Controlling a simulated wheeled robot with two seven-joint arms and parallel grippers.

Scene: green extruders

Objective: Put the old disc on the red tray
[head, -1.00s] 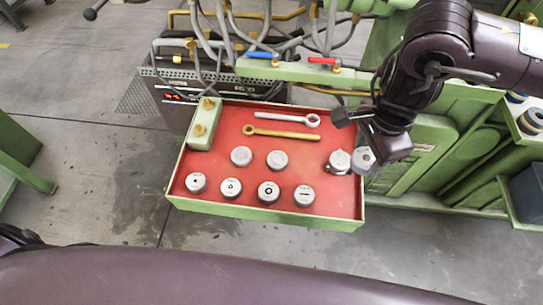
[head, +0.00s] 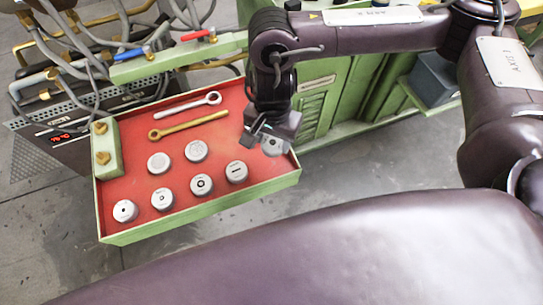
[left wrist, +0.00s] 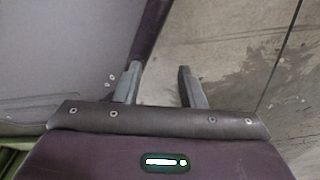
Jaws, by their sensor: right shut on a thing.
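The red tray (head: 222,137) has a green rim and stands at the centre left of the head view. My right gripper (head: 265,137) is low over the tray's right end, pointing down, shut on a grey disc (head: 274,147). The disc is partly hidden by the fingers; I cannot tell whether it touches the tray floor. Another disc, seen there earlier, is not visible now. My left gripper (left wrist: 160,85) shows only in the left wrist view, open and empty above bare floor.
Several grey discs, such as the marked one (head: 201,184), stand on the tray. A silver wrench (head: 187,106) and a brass wrench (head: 188,125) lie at its back. A green block (head: 105,146) fills its left corner; hoses hang behind.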

